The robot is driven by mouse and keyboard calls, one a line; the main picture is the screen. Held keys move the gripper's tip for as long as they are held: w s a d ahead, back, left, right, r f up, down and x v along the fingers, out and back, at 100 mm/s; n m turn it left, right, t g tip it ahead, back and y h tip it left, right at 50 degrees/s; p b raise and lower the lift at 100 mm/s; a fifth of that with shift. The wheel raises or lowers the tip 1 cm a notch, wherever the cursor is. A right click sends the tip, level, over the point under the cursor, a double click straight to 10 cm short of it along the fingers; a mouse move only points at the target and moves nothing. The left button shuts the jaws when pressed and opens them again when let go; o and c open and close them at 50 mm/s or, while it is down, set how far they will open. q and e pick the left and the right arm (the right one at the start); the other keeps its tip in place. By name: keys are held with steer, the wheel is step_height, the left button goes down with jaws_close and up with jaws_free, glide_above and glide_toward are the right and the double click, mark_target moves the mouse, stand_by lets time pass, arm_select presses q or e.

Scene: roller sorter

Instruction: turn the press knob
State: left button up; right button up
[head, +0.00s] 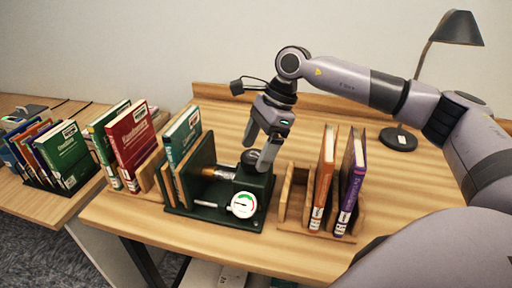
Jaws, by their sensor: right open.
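A dark green press (254,184) stands on the wooden desk, with a round white dial (243,204) with a green and red arc on its front. A dark round knob (252,157) sits on top of the press block. My right gripper (259,154) points down at the knob from above, fingers apart. One finger is left of the knob and the other is to its right; I cannot tell whether they touch it. A green book (185,135) stands in the left part of the press. My left gripper is not in view.
A wooden rack (285,207) with an orange and a purple book stands close to the right of the press. Red and green books (130,145) stand to its left. A lamp (398,138) stands at the back right.

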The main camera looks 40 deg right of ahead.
steer(key=shift+a+f, duration=0.2)
steer(key=shift+f, duration=0.2)
steer(key=c, duration=1)
steer(key=shift+c, duration=0.2)
steer(key=m+t+b, duration=0.1)
steer(key=m, duration=0.1)
steer(key=m+b, duration=0.1)
steer(key=m, duration=0.1)
steer(key=shift+f+m+t+h+b, duration=0.15)
steer(key=shift+m+t+h+b, duration=0.15)
steer(key=shift+m+t, duration=0.1)
steer(key=m+h+b, duration=0.1)
steer(key=m, duration=0.2)
steer(key=shift+s+a+t+b, duration=0.1)
steer(key=shift+a+t+b, duration=0.05)
steer(key=shift+t+b, duration=0.2)
steer(key=shift+m+t+h+b, duration=0.25)
steer(key=shift+m+h+b, duration=0.2)
steer(key=shift+m, duration=0.95)
steer(key=shift+r, duration=0.2)
